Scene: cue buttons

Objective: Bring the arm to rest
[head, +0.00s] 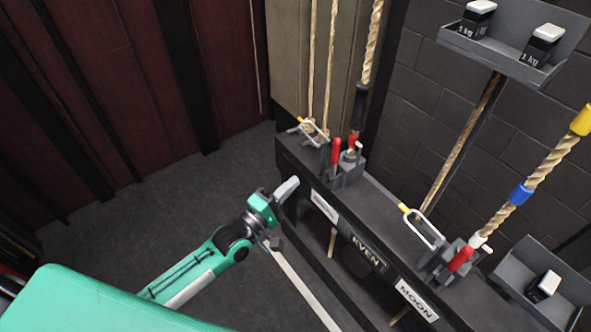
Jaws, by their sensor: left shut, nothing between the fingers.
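My left arm comes in from the lower left, green and grey. Its gripper (287,189) is shut and empty, in front of the left end of the black rail unit (375,207). In this picture its tip is close to the rail's front edge; I cannot tell whether it touches. My right gripper is not in view.
Ropes (545,165) run up from rope locks with red handles (336,151) on the rail. Weights marked 1 kg (543,45) sit on a shelf (515,57). The grey floor (130,225) on the left is clear.

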